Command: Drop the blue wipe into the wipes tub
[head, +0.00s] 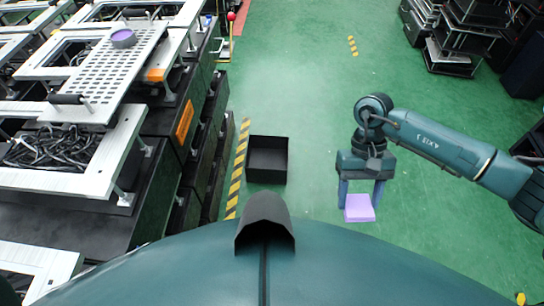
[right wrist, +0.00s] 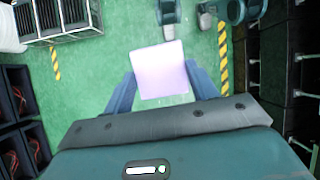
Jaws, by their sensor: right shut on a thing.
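My right gripper (head: 361,196) is shut on a lilac block-like piece (head: 359,211), one finger on each side, over the green floor right of centre. In the right wrist view the same piece (right wrist: 160,70) looks pale pink-lilac and sits between the fingertips. It looks lilac rather than blue; I see no clearly blue wipe. A black open-topped box (head: 268,139) stands on the floor left of the gripper and apart from it; it looks empty. I cannot tell whether this box is the wipes tub. My left gripper is not in view.
A workbench with white frames (head: 70,181) and a perforated panel (head: 110,75) fills the left; a purple round piece (head: 123,38) lies on the panel. A yellow-black floor stripe (head: 237,170) runs beside the box. Racks (head: 462,40) stand far right. The floor between is clear.

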